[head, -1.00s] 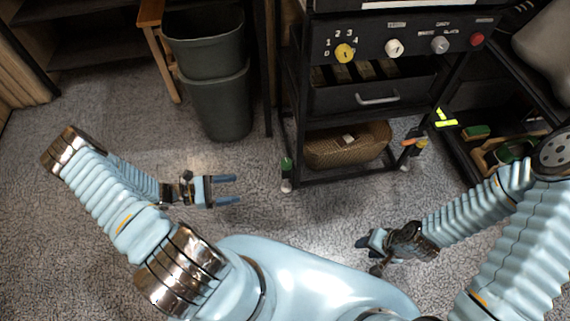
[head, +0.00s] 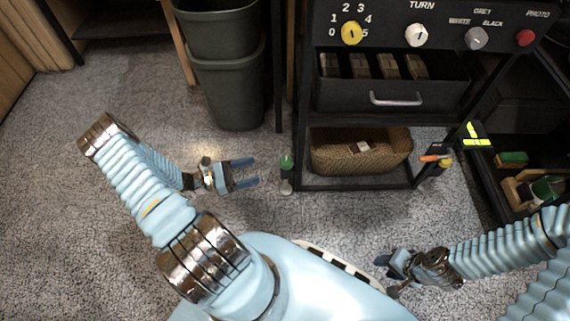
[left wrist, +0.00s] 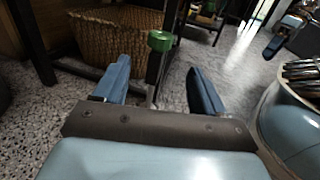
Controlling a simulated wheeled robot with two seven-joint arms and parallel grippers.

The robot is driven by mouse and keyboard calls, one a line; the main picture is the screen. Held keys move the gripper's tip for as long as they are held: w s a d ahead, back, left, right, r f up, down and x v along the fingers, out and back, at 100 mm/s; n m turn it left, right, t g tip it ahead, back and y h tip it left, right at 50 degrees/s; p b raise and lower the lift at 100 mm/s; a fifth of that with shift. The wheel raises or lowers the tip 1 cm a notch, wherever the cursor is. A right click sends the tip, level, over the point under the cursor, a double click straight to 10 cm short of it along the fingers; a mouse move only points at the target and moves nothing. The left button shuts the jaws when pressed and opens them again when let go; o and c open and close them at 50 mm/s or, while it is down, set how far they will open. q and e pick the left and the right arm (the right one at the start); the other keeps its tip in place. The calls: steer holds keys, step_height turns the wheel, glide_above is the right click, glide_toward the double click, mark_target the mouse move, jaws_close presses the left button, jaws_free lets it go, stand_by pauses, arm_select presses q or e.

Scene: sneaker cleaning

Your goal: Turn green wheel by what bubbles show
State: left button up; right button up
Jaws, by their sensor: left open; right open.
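The green wheel (head: 286,161) sits on top of a short post at the lower left front leg of the black cart. It also shows in the left wrist view (left wrist: 160,41), beyond and between my fingers. My left gripper (head: 246,172) is open and empty, just left of the green wheel and apart from it, its fingers pointing toward it. In the left wrist view its blue fingers (left wrist: 158,88) are spread. My right gripper (head: 386,272) is open at the lower right, away from the wheel. No bubbles can be made out.
The black cart (head: 303,110) has a panel with a yellow dial (head: 352,33), a white knob (head: 416,35), a grey knob (head: 476,38) and a red button (head: 525,38). A wicker basket (head: 335,160) sits on its low shelf. Grey bins (head: 228,95) stand left. Carpet in front is free.

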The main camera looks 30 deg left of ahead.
mark_target(282, 159)
arm_select(q)
steer(key=x, duration=1.1)
steer(key=shift+b, duration=0.3)
steer(key=shift+c, duration=0.2)
steer(key=c, duration=1)
steer(key=shift+f+m+g+h+b, duration=0.2)
steer(key=shift+m+g+h+b, duration=0.65)
steer(key=shift+b, duration=0.2)
steer(key=m+g+h+b, duration=0.2)
steer(key=g, duration=0.1)
steer(key=shift+w+a+m, duration=0.15)
steer(key=shift+w+m, duration=0.1)
steer(key=m+g+h, duration=0.1)
steer(key=g, duration=0.1)
steer(key=m+g+b, duration=0.1)
steer(key=g, duration=0.1)
steer(key=shift+w+a+r+m+g+h, duration=0.1)
steer(key=shift+w+m+g+h, duration=0.05)
steer(key=shift+m+g+h, duration=0.15)
steer(key=m+g, duration=0.1)
steer(key=g, duration=0.1)
steer(key=m+g, duration=0.2)
steer(key=g, duration=0.1)
steer(key=m+g, duration=0.1)
steer(key=g, duration=0.1)
steer(key=shift+w+r+m, duration=0.1)
steer(key=shift+w+m, duration=0.2)
steer(key=shift+m, duration=0.1)
steer(key=shift+g, duration=0.45)
